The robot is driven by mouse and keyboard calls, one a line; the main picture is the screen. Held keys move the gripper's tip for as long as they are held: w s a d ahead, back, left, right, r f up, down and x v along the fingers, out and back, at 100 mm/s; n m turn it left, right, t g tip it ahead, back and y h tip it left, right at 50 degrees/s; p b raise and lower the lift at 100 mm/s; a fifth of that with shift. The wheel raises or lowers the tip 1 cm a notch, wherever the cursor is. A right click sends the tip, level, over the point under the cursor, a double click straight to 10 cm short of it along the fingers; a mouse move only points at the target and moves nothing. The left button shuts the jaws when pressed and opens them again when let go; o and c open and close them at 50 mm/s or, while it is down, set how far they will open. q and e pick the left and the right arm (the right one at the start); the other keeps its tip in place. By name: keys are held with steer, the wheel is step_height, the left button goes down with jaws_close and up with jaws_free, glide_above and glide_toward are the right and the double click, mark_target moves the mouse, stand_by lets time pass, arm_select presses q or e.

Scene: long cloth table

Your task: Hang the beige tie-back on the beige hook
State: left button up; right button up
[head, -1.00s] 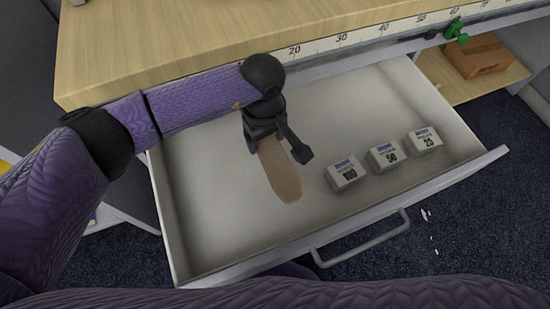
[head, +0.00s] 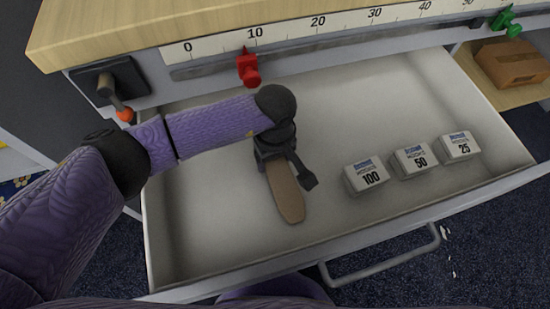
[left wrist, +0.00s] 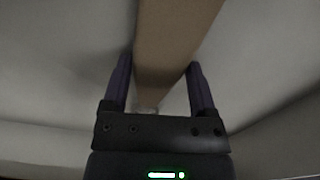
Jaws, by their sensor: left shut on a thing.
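The beige tie-back (head: 286,198), a flat tan strip with a rounded end, is in my left gripper (head: 284,172) over the open drawer. My left gripper is shut on it and points down into the drawer. In the left wrist view the tie-back (left wrist: 172,35) runs between the two fingers (left wrist: 159,78) and out past the top edge. I cannot tell whether its lower end touches the drawer floor. I see no clearly beige hook; a brownish peg with an orange tip (head: 123,112) sticks out of a dark plate at the left. My right gripper is out of view.
The open drawer (head: 205,245) holds three white blocks marked 100 (head: 366,177), 50 (head: 414,161) and 25 (head: 459,146) at its right. A ruler (head: 345,19) with a red slider (head: 248,68) and a green one (head: 505,20) runs along the table front. A cardboard box (head: 515,62) sits right.

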arm_select(q)
steer(key=shift+r, duration=0.1)
steer(key=shift+f, duration=0.3)
steer(key=o, duration=1.1)
steer(key=shift+r, duration=0.1)
